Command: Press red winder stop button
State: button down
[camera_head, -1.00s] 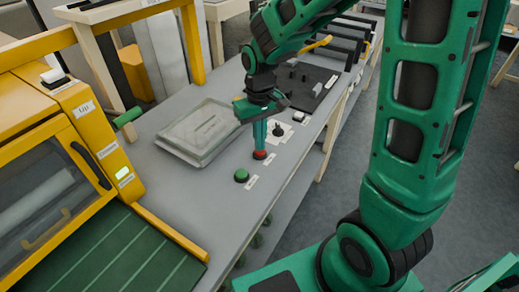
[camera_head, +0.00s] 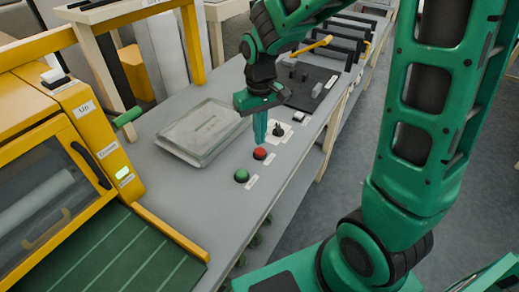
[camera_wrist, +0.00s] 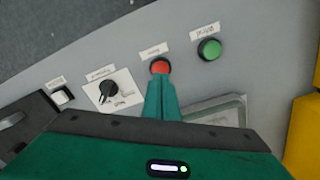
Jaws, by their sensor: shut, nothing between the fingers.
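The red button (camera_head: 260,153) sits on the grey bench top, between the green button (camera_head: 242,175) and the black rotary knob (camera_head: 277,129). My gripper (camera_head: 260,142) is shut and empty, pointing down, with its fingertips just above the red button, and a small gap seems to show between them. In the wrist view the red button (camera_wrist: 160,67) appears just beyond the shut green fingertips (camera_wrist: 160,78), which cover its near edge. A white label lies beside the button.
A clear-covered tray (camera_head: 203,130) lies left of my gripper on the bench (camera_head: 215,205). A white switch (camera_head: 299,116) and a black panel (camera_head: 308,85) are farther back. A yellow machine (camera_head: 75,130) stands at the left.

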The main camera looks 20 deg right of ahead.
aim_at(262, 150)
jog(key=shift+r, duration=2.1)
jog(key=s+d+r+m, duration=0.1)
jog(key=s+d+m, duration=0.2)
jog(key=s+d, duration=0.5)
jog(key=s+d+r+m, duration=0.1)
jog(key=s+d+m, duration=0.3)
jog(key=s+d, duration=0.5)
jog(key=s, duration=0.6)
jog(key=shift+s+d+r+m, duration=0.2)
jog(key=shift+d+r+m, duration=0.1)
jog(key=shift+r, duration=0.1)
